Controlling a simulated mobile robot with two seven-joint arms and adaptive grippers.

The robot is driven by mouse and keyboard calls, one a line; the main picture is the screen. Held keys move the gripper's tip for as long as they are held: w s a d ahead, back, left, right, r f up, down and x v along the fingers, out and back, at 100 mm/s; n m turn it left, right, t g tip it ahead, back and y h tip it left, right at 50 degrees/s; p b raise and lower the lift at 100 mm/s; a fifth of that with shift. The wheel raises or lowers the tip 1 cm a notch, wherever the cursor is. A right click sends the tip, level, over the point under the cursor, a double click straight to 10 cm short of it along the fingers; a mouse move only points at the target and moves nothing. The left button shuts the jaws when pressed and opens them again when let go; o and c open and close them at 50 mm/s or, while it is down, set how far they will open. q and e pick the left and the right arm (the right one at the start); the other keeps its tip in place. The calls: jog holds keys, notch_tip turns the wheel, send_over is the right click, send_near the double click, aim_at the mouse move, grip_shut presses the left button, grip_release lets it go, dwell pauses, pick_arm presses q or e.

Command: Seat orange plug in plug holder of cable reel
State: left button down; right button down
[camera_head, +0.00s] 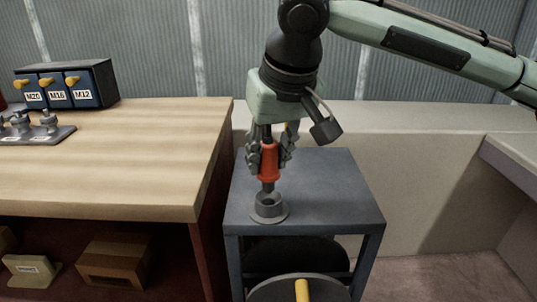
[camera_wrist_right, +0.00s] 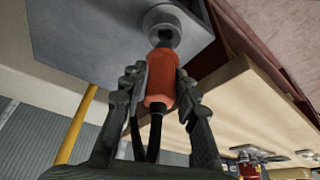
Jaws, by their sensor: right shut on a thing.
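My right gripper (camera_head: 270,155) is shut on the orange plug (camera_head: 269,162), which it holds upright with the dark tip down. The plug holder (camera_head: 268,208) is a grey round cup on a flange, on top of the dark grey stand of the cable reel (camera_head: 330,190). The plug's tip is at or just above the cup's mouth; I cannot tell whether it is inside. In the right wrist view the orange plug (camera_wrist_right: 161,82) sits between the fingers (camera_wrist_right: 162,90), with its tip towards the plug holder (camera_wrist_right: 165,20). My left gripper is not in view.
A wooden workbench (camera_head: 130,180) stands left of the stand, with a blue-fronted box (camera_head: 65,85) labelled M20, M16 and M12 and a grey tray of metal parts (camera_head: 40,130). A reel drum with a yellow handle (camera_head: 302,290) is below. A pale ledge (camera_head: 430,130) runs behind.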

aim_at(270, 174)
jog(key=shift+p, duration=0.5)
jog(key=shift+f+b, duration=0.5)
jog(key=shift+f, duration=1.6)
dwell(0.7)
jog(key=c, duration=1.1)
grip_release()
jog(key=shift+o, duration=0.2)
jog(key=v, duration=1.2)
